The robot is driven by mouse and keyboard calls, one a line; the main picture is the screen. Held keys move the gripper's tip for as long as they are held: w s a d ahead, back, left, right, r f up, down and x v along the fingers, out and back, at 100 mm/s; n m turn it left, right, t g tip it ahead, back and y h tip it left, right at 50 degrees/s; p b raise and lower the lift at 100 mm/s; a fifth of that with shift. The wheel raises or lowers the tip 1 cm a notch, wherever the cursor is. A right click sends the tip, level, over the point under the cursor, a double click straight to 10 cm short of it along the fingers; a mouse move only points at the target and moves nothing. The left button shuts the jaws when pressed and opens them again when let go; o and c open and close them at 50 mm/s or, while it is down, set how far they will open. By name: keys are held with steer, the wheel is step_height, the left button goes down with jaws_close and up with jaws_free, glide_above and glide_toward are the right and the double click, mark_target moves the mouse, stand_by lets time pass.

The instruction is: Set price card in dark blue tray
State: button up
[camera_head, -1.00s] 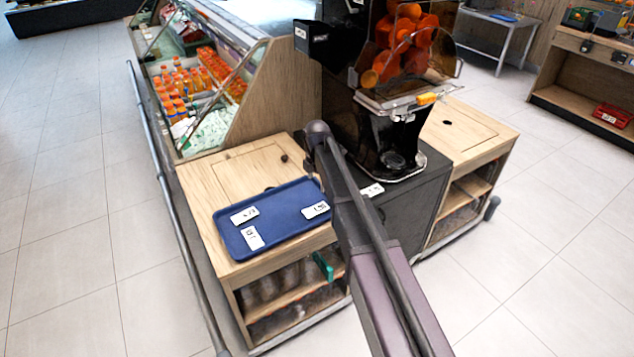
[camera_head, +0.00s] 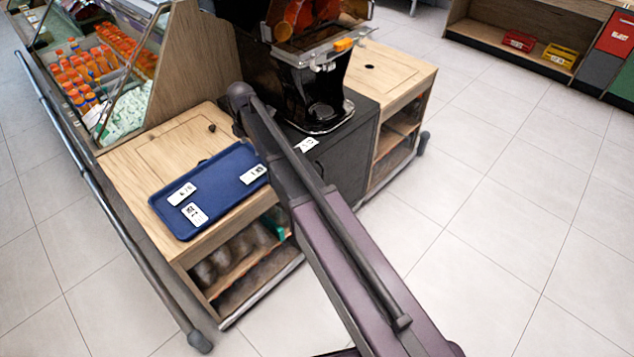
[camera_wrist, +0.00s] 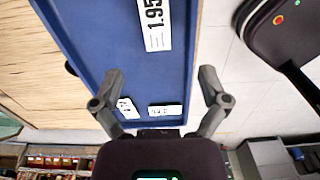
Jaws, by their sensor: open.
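The dark blue tray (camera_head: 225,190) lies on the wooden counter left of the juicer. Three white price cards lie in it: one at its left (camera_head: 181,193), one near its front corner (camera_head: 194,214) and one at its right (camera_head: 253,174). Another white price card (camera_head: 306,144) is at the front edge of the dark cabinet under the juicer. In the wrist view my gripper (camera_wrist: 160,74) is open, its fingers spread over the tray (camera_wrist: 95,30). Nothing is between the fingertips. In the head view my arm hides the gripper.
The black juicer (camera_head: 318,85) stands on the dark cabinet (camera_head: 345,150) right of the tray. A glass-sided chiller with bottles (camera_head: 85,75) is behind at left. A rail (camera_head: 110,220) runs along the left. Shelves (camera_head: 235,265) sit below the counter. Floor at right is clear.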

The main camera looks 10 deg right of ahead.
steer(key=s+d+m, duration=2.1)
steer(key=s+m, duration=0.3)
steer(key=s, duration=0.1)
steer(key=shift+m, duration=0.3)
